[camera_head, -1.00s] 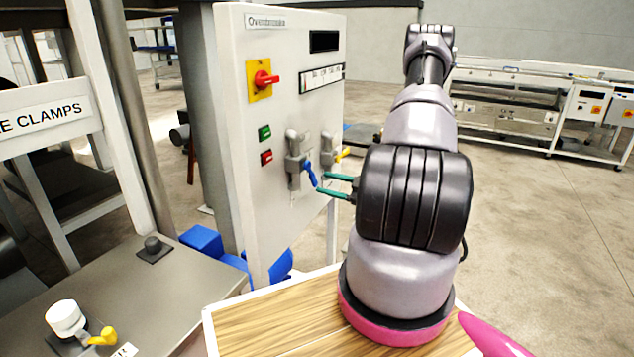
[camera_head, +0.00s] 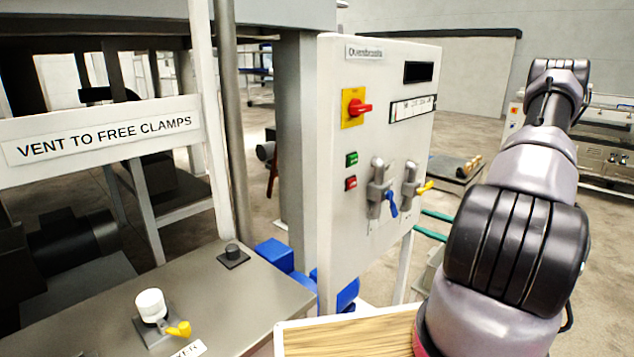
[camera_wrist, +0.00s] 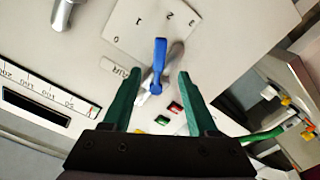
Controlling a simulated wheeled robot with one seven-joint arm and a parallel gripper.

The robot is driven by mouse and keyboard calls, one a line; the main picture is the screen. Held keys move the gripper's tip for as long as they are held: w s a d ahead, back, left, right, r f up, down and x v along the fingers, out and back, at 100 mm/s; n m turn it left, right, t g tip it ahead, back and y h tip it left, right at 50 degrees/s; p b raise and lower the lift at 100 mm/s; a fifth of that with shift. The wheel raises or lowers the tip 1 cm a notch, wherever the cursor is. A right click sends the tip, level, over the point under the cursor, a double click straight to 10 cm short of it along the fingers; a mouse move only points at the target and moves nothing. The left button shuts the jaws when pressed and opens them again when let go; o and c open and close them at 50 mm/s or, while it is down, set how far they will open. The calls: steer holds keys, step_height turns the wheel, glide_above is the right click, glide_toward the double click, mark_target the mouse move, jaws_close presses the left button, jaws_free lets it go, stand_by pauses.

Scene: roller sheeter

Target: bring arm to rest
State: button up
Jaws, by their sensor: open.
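My gripper (camera_head: 422,222) is open, its two green fingers pointing at the front of the white control cabinet (camera_head: 349,220). A blue-handled lever (camera_head: 391,204) on that cabinet sits left of the fingertips in the head view, with a visible gap. In the wrist view the blue lever (camera_wrist: 159,60) shows between the two open fingers (camera_wrist: 158,75), which seem to hold nothing. My arm extends up and away at the right of the head view, and its upper part hides some of the gripper.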

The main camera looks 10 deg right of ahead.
steer(key=s+a+r+n+g, duration=0.3)
steer(key=a+r+n+g, duration=0.6)
steer(key=n, duration=0.6)
steer(key=s+a+r+n+g, duration=0.35)
steer(key=a+r+n, duration=0.35)
steer(key=r+n, duration=0.55)
steer(key=s+a+r+n+t+h, duration=0.1)
steer(key=s+r+n+h, duration=0.3)
steer(key=n, duration=0.9)
steer(key=s+a+r+n+t+h, duration=0.1)
steer(key=s+r+n+t+h, duration=0.3)
steer(key=r+n, duration=0.6)
steer(key=s+n+h, duration=0.1)
steer(key=n, duration=0.2)
steer(key=shift+a+r+t, duration=0.25)
steer(key=shift+a+t, duration=0.1)
